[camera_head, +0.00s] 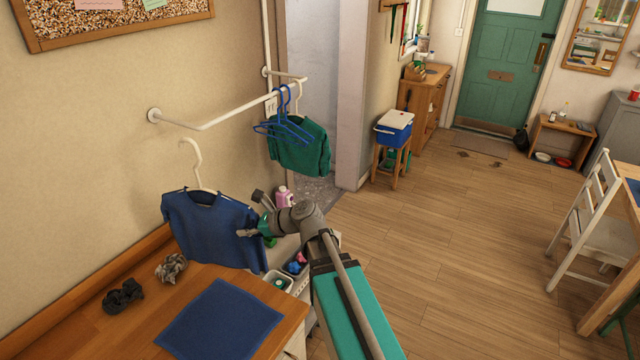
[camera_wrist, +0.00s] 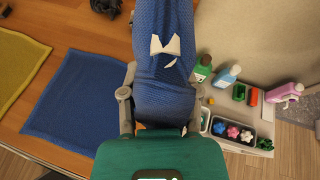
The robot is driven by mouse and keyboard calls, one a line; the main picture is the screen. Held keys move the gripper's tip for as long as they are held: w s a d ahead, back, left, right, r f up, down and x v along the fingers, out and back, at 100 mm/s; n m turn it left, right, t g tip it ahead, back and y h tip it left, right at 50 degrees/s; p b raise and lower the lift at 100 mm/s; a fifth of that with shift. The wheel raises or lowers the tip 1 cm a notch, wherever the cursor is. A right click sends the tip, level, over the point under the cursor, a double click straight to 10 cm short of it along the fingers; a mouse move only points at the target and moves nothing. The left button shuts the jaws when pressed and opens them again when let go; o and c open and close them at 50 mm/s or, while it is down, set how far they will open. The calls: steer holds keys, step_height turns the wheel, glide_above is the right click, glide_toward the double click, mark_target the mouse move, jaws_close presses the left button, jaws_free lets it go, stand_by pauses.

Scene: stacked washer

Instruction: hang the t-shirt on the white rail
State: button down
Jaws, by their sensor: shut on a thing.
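The dark blue t-shirt (camera_head: 212,230) hangs on a white hanger with its hook (camera_head: 192,155) pointing up, in front of the wall and above the wooden counter. My gripper (camera_head: 250,214) is shut on the right side of the t-shirt. In the wrist view the t-shirt (camera_wrist: 163,65) lies between the fingers of my gripper (camera_wrist: 160,108), with a bit of white showing at its neck. The white rail (camera_head: 235,108) juts from the wall, above and to the right of the hanger hook. The hook is apart from the rail.
Blue empty hangers (camera_head: 283,128) and a green top (camera_head: 300,148) hang at the rail's right part. The counter (camera_head: 85,330) holds a blue cloth (camera_head: 222,320) and crumpled dark and grey pieces (camera_head: 124,296). Bottles (camera_wrist: 228,75) and a tub of small colourful items (camera_wrist: 232,131) stand nearby.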

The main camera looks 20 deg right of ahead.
steer(key=shift+w+d, duration=0.1)
steer(key=shift+w, duration=0.25)
steer(key=shift+d, duration=0.15)
steer(key=shift+w+d, duration=0.2)
steer(key=w+d+m+t, duration=0.1)
steer(key=w+d, duration=0.2)
steer(key=d, duration=0.4)
steer(key=w+d+m+t+h+b, duration=0.1)
steer(key=w+d, duration=0.2)
steer(key=d, duration=0.5)
steer(key=w+d+f+m+h, duration=0.1)
steer(key=w+d, duration=0.2)
steer(key=d, duration=0.4)
steer(key=shift+w+d+m+t, duration=0.2)
steer(key=shift+d+m+t, duration=0.15)
steer(key=shift+m+t, duration=0.05)
steer(key=shift+w+a, duration=0.15)
